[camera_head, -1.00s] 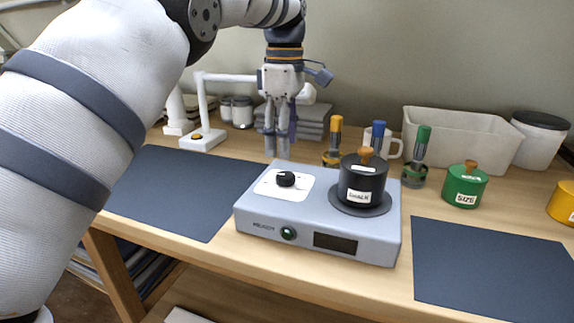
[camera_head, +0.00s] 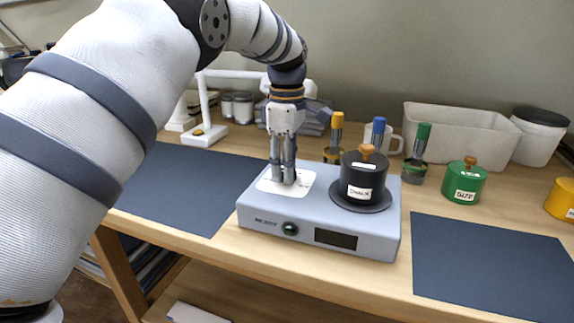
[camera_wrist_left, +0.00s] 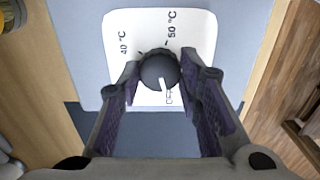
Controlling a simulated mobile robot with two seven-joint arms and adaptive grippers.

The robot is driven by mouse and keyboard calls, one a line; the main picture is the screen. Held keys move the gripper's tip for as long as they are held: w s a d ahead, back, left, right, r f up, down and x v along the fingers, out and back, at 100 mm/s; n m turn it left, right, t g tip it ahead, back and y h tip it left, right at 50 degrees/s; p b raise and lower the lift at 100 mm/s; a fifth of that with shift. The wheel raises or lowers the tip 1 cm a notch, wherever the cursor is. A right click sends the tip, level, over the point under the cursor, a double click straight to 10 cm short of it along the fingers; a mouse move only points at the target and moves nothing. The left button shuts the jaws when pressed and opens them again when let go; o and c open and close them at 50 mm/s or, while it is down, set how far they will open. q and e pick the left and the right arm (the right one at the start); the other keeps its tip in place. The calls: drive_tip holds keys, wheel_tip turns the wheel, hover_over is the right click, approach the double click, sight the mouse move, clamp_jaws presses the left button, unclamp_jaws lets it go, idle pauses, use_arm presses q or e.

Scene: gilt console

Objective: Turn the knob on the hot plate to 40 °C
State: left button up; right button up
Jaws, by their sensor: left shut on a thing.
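The grey hot plate (camera_head: 312,190) stands on the wooden bench. My left gripper (camera_head: 283,181) points down over the white dial panel (camera_head: 304,184) on the left of its top. In the left wrist view, the black knob (camera_wrist_left: 157,66) sits between the two fingers, which are shut on its sides. Its white pointer line faces the OFF mark at the bottom of the panel (camera_wrist_left: 190,28). The 40 °C mark is at the panel's left and the 50 °C mark at its upper right. In the head view my fingers hide the knob. My right gripper is not in view.
A black lidded pot (camera_head: 362,178) stands on the round heating plate, right of my gripper. Several bottles, a green pot (camera_head: 464,184) and a pale bin (camera_head: 462,133) stand behind or right. Dark mats (camera_head: 185,187) lie either side of the hot plate.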

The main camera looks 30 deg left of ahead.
use_arm(q)
drive_tip(key=shift+m, duration=0.3)
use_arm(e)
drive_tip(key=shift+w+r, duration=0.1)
use_arm(q)
drive_tip(key=shift+r+m, duration=0.1)
drive_tip(key=shift+m, duration=0.9)
drive_tip(key=m+p, duration=0.1)
drive_tip(key=m, duration=0.2)
drive_tip(key=shift+m, duration=0.3)
drive_tip(key=m, duration=0.3)
drive_tip(key=shift+m, duration=0.3)
drive_tip(key=m, duration=0.3)
drive_tip(key=shift+m, duration=0.4)
drive_tip(key=m, duration=1.3)
drive_tip(key=shift+m, duration=0.4)
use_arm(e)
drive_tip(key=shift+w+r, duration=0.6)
use_arm(q)
drive_tip(key=shift+m, duration=0.3)
